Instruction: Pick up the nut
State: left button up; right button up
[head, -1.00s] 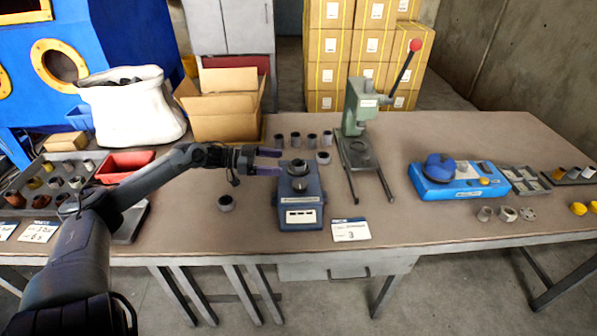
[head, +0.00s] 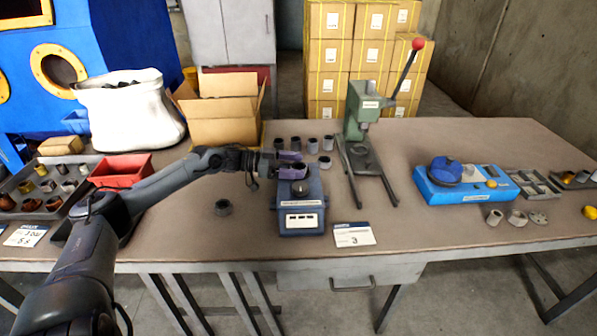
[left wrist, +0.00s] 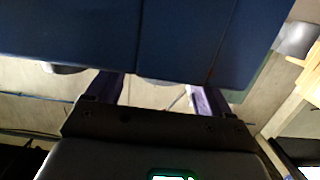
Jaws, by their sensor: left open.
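My left gripper (head: 291,164) is open, its two purple fingers pointing right at the top of the blue-grey device with a display. A dark ring-shaped part (head: 296,168) sits up there at the fingertips, partly hidden by them; I cannot tell if they touch it. In the left wrist view the spread fingers (left wrist: 157,95) reach toward a large dark blue surface, and no part shows clearly between them. A grey hexagonal piece that looks like a nut (head: 517,217) lies at the right front of the table, far from the gripper. My right gripper is not in view.
The blue-grey device (head: 301,219) stands mid-table, with a loose dark ring (head: 223,207) left of it. Several dark cylinders stand behind it. A green lever press (head: 361,110) is close on the right. A blue machine (head: 462,185) stands farther right. A white card lies in front.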

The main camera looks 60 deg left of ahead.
pick_arm(q)
jog(key=c, duration=1.1)
jog(key=shift+c, duration=0.8)
jog(key=shift+r, duration=0.15)
